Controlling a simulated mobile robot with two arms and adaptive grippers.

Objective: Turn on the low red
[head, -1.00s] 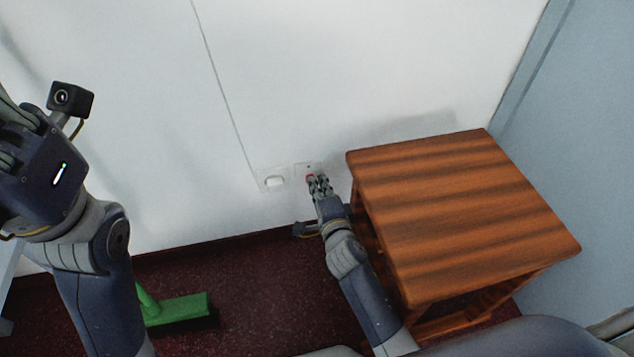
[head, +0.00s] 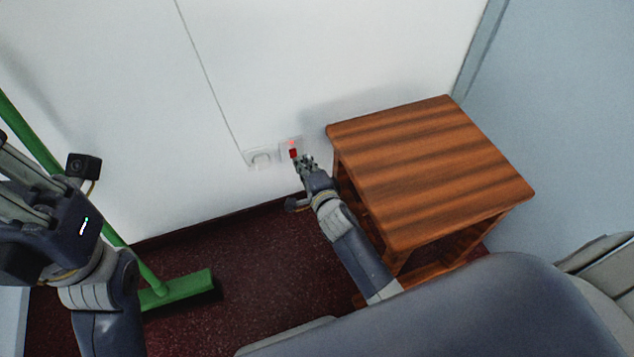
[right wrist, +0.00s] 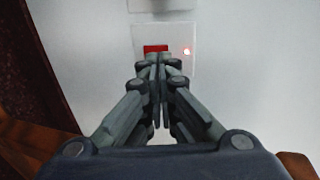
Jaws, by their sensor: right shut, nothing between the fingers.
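A red switch (head: 293,153) sits on a white wall plate (head: 286,161), low on the wall beside the wooden table.
A white switch (head: 261,158) is on a plate left of the red one. A striped wooden table (head: 430,165) stands close to the right of my right arm. A green broom (head: 180,288) stands on the dark red floor (head: 255,265) at left.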

